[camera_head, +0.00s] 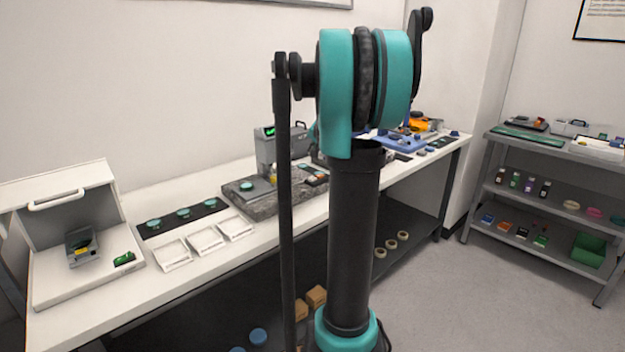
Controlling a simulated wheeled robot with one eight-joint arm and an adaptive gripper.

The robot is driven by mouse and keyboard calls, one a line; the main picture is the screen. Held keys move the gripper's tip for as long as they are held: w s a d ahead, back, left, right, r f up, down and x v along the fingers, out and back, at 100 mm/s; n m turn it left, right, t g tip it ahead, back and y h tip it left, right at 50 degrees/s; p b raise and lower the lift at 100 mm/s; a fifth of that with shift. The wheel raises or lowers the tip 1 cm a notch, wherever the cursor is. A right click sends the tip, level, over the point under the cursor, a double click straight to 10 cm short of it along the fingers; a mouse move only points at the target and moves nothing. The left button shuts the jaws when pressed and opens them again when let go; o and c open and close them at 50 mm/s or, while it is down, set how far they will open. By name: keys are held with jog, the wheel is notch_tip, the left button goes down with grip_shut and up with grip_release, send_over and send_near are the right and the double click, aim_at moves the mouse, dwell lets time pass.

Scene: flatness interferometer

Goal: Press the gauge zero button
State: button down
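The gauge (268,149) is a grey upright device with a small lit green display, standing on a dark speckled stone plate (246,205) on the white bench. A grey block with a teal disc (247,186) sits on the plate just in front of the gauge. I cannot make out the zero button at this size. My arm rises in the middle of the view and covers the area right of the gauge. My gripper does not show clearly; it is hidden behind my arm or out of view.
An open white cabinet (65,187) stands at the left bench end. Blue and orange equipment (418,126) stands at the far right end. A grey shelf rack (540,190) stands right; floor between is clear.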

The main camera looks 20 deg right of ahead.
aim_at(313, 179)
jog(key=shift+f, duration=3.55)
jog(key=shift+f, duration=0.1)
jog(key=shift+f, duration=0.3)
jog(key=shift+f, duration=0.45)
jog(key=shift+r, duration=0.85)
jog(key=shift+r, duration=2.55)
